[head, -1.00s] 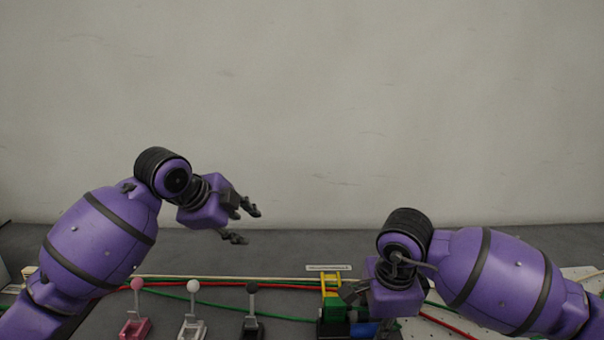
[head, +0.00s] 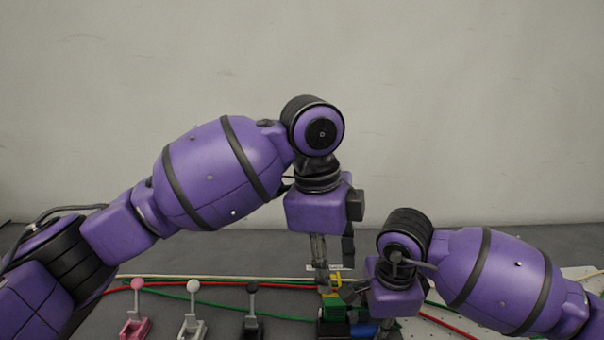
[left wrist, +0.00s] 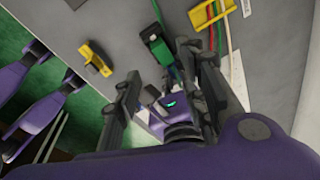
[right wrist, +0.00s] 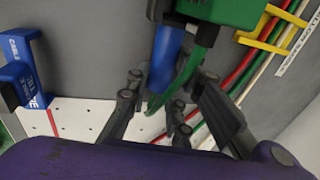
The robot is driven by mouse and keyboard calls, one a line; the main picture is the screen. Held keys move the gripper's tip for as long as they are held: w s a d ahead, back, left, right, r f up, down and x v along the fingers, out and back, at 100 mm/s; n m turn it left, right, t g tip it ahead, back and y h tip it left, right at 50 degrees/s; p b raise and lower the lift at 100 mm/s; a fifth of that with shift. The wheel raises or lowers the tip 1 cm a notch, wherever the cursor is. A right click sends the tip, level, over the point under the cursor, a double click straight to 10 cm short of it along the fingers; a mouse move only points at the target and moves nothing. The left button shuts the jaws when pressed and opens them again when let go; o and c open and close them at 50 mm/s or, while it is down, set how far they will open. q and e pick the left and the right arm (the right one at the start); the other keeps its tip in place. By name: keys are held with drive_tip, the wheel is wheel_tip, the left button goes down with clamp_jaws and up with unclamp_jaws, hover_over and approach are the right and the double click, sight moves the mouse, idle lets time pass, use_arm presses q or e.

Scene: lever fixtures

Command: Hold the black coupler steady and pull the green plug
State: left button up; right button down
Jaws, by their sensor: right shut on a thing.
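The green plug (head: 335,312) sits on the black coupler (head: 326,329) at the table's front. In the left wrist view, the black coupler (left wrist: 149,34) and green plug (left wrist: 161,54) show ahead of the fingers. My left gripper (head: 334,267) points down above them, open and empty, apart from the plug. My right gripper (right wrist: 165,72) is shut on the blue grip (right wrist: 167,50), which joins the black coupler's right side. The green plug (right wrist: 225,10) and a green cable (right wrist: 190,72) show just beside it. The finger contact is partly hidden.
Pink (head: 136,310), white (head: 193,312) and black (head: 252,312) levers stand to the left. A yellow holder (right wrist: 272,28) with red, green and white cables lies behind the coupler. A blue fixture (right wrist: 22,72) and white perforated board (right wrist: 80,118) show in the right wrist view.

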sight(332, 302)
use_arm(q)
drive_tip(key=f, duration=0.3)
drive_tip(key=d+f, duration=0.1)
drive_tip(key=f, duration=0.2)
drive_tip(key=w+f, duration=0.1)
drive_tip(key=f, duration=0.2)
drive_tip(key=shift+d+f, duration=0.15)
drive_tip(key=shift+f, duration=0.05)
clamp_jaws()
drive_tip(key=c, duration=0.6)
unclamp_jaws()
drive_tip(key=shift+w, duration=0.1)
clamp_jaws()
